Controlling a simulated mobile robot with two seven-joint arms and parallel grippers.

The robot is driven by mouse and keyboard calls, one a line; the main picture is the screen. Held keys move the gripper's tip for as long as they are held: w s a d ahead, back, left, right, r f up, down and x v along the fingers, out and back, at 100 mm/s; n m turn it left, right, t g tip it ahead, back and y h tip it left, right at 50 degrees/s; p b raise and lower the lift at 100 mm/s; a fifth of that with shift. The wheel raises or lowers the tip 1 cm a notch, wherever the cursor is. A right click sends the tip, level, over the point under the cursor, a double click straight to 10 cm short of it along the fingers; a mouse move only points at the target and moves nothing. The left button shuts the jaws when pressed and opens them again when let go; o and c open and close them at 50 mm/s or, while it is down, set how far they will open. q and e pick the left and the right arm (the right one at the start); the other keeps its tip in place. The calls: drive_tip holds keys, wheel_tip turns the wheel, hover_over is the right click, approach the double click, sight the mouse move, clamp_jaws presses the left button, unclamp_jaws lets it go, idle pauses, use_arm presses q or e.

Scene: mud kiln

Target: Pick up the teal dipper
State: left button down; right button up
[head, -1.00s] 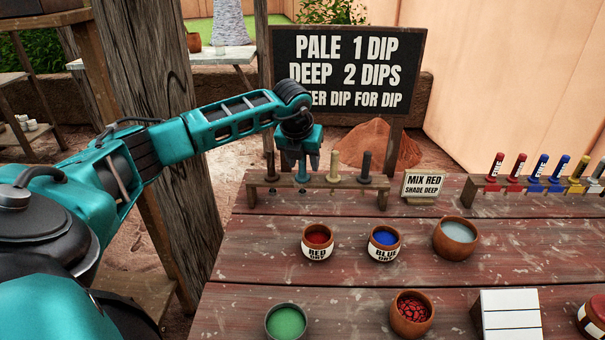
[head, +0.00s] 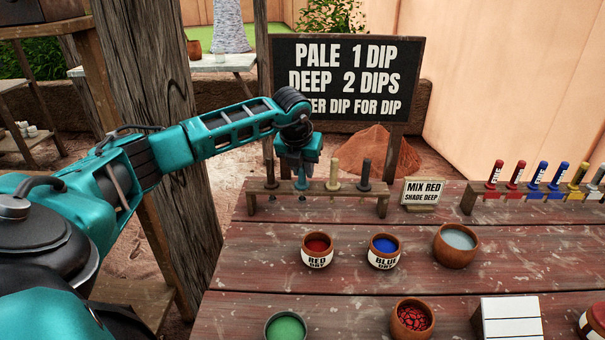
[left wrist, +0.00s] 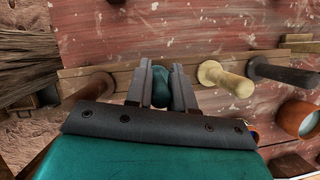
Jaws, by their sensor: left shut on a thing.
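The teal dipper (head: 302,183) stands upright in the wooden rack (head: 345,190) at the back left of the table. It is second from the left, and its upper part is hidden by my left gripper. My left gripper (head: 303,166) points down over it and is shut on its handle. In the left wrist view the teal dipper (left wrist: 161,86) sits between the two fingers of the left gripper (left wrist: 162,88). My right gripper is not in view.
A dark dipper (head: 270,173) stands left of the teal one; a pale dipper (head: 334,174) and another dark one (head: 366,175) stand right. Red (head: 317,242) and blue (head: 384,241) pots sit in front. A small sign (head: 423,190) stands right of the rack.

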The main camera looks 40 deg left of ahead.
use_arm(q)
wheel_tip(320, 180, up, 20)
drive_tip(key=p, duration=0.1)
idle(0.5)
drive_tip(key=shift+p, duration=0.3)
idle(0.3)
